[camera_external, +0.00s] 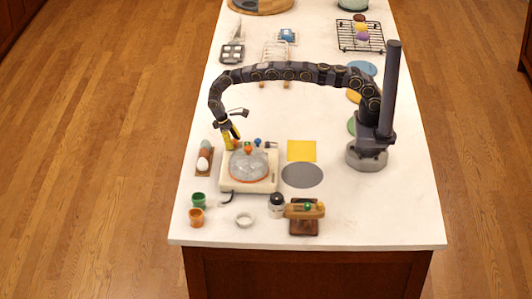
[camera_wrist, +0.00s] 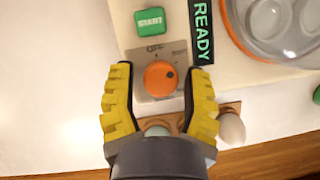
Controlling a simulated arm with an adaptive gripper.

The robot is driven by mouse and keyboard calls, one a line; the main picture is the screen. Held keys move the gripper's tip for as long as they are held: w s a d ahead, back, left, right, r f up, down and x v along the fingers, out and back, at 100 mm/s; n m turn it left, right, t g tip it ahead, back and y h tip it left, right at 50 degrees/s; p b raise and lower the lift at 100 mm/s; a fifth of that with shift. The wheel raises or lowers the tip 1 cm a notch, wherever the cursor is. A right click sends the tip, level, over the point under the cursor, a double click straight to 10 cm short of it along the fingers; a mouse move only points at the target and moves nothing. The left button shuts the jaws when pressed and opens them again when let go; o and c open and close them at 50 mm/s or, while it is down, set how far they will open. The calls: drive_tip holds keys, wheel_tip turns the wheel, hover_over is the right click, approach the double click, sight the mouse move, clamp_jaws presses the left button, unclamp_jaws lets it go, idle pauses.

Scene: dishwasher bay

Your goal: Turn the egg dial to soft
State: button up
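The egg dial is a round orange knob (camera_wrist: 160,78) with a dark dot near its right edge, on a silver panel (camera_wrist: 152,52) of the egg cooker. In the wrist view it sits between the two yellow fingers of my gripper (camera_wrist: 160,95). The fingers are spread apart, with a gap on each side of the dial. The panel's small print is too blurred to read. In the external view the cream cooker (camera_external: 236,184) has a clear dome (camera_external: 249,165), and my gripper (camera_external: 231,138) is at its back left. The dial is hidden there.
A green START button (camera_wrist: 150,22) and a black READY label (camera_wrist: 202,32) are close to the dial. Eggs in a wooden holder (camera_external: 204,160) stand just left of the cooker. A yellow square (camera_external: 301,151) and a grey disc (camera_external: 302,175) lie to its right.

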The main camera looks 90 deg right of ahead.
drive_tip(key=shift+r, duration=0.15)
drive_tip(key=shift+w+r, duration=0.3)
drive_tip(key=shift+r, duration=0.15)
drive_tip(key=r, duration=0.8)
drive_tip(key=shift+w+d, duration=0.15)
drive_tip(key=shift+w, duration=0.2)
drive_tip(key=shift+r, duration=0.4)
drive_tip(key=shift+s+r, duration=0.1)
